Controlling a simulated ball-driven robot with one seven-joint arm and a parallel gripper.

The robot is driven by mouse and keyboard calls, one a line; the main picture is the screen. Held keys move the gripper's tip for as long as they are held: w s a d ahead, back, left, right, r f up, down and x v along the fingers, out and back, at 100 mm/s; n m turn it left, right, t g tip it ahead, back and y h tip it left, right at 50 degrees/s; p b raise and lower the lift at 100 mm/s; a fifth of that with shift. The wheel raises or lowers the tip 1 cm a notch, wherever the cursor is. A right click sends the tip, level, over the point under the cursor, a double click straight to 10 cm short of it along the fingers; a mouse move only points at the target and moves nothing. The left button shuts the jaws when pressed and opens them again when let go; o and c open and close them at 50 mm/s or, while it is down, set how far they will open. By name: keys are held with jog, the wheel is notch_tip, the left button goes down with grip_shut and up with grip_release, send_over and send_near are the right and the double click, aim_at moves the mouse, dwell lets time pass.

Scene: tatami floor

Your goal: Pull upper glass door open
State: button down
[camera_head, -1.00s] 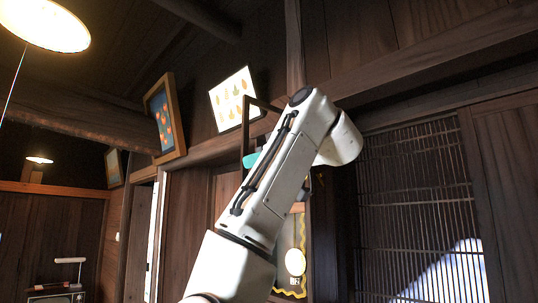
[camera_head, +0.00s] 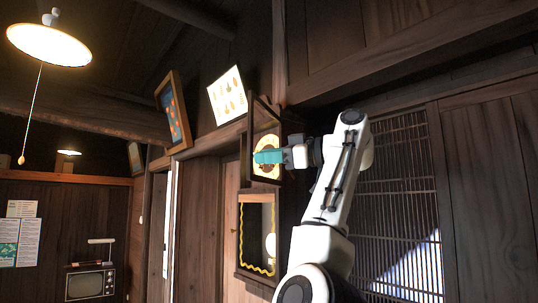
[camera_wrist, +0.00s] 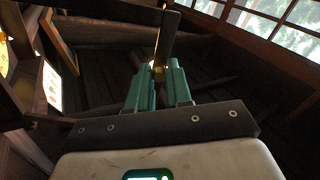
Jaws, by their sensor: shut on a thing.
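A dark wooden wall clock shows in the head view, with a pale yellow round face (camera_head: 268,146) in its upper part. The upper glass door (camera_head: 251,125) has a thin dark frame that appears angled out from the case. The lower part (camera_head: 241,230) has a yellow wavy trim and a pendulum. My gripper (camera_head: 256,157) has teal fingers and reaches in from the right, in front of the face. In the wrist view its fingertips (camera_wrist: 158,72) close on a small brass-coloured piece beside a dark frame bar (camera_wrist: 167,38). The fingers hide part of that piece.
Two pictures, one dark-framed (camera_head: 172,112) and one white (camera_head: 228,95), hang left of the clock. A slatted lattice window (camera_head: 395,200) is to the right, behind my arm. A lamp (camera_head: 48,45) hangs at upper left. A television (camera_head: 90,284) stands far left.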

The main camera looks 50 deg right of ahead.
jog(key=shift+f, duration=0.1)
dwell(0.3)
jog(key=c, duration=1)
grip_release()
jog(key=shift+c, duration=0.2)
jog(key=b+v, duration=0.3)
jog(key=v, duration=0.8)
jog(key=shift+b, duration=0.4)
jog(key=shift+w, duration=0.1)
